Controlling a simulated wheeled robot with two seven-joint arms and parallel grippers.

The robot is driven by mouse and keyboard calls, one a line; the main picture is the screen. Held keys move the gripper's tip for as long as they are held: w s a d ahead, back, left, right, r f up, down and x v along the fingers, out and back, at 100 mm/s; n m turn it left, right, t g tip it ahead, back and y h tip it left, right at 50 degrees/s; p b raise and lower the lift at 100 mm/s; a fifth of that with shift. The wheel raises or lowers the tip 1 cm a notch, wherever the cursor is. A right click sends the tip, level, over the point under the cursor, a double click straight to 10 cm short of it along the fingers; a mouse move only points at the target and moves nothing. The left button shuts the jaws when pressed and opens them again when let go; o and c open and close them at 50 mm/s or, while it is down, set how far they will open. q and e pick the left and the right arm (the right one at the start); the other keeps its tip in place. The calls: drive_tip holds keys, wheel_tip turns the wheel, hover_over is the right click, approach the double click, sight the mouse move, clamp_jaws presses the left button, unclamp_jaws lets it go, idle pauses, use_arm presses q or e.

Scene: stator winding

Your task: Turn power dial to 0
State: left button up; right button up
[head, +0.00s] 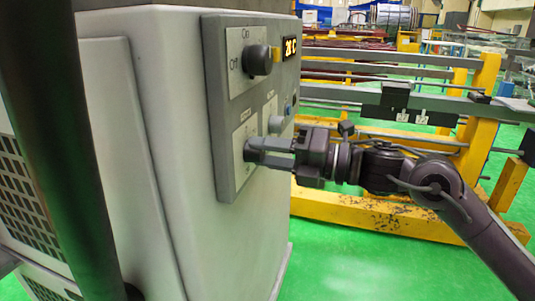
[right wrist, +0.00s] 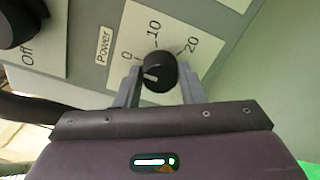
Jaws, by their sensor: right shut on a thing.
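The power dial (right wrist: 160,70) is a small black knob on a light plate marked 0, 10 and 20 beside a "Power" label (right wrist: 104,45). In the right wrist view its white mark points left, to the 0 side and slightly below the 0 numeral. My right gripper (head: 262,152) reaches the panel from the right and is shut on the dial, one finger on each side; in the right wrist view the gripper (right wrist: 161,76) shows both fingers against the knob. My left gripper is not in view.
The grey control panel (head: 218,120) on the white machine (head: 170,140) also carries an On/Off knob (head: 258,60) above the dial, a lit display (head: 290,48) and smaller controls. A yellow and grey frame (head: 480,100) stands behind my right arm. Green floor lies open below.

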drive_tip(key=shift+f, duration=0.1)
drive_tip(key=o, duration=1)
drive_tip(key=v, duration=0.8)
drive_tip(key=shift+a, duration=0.15)
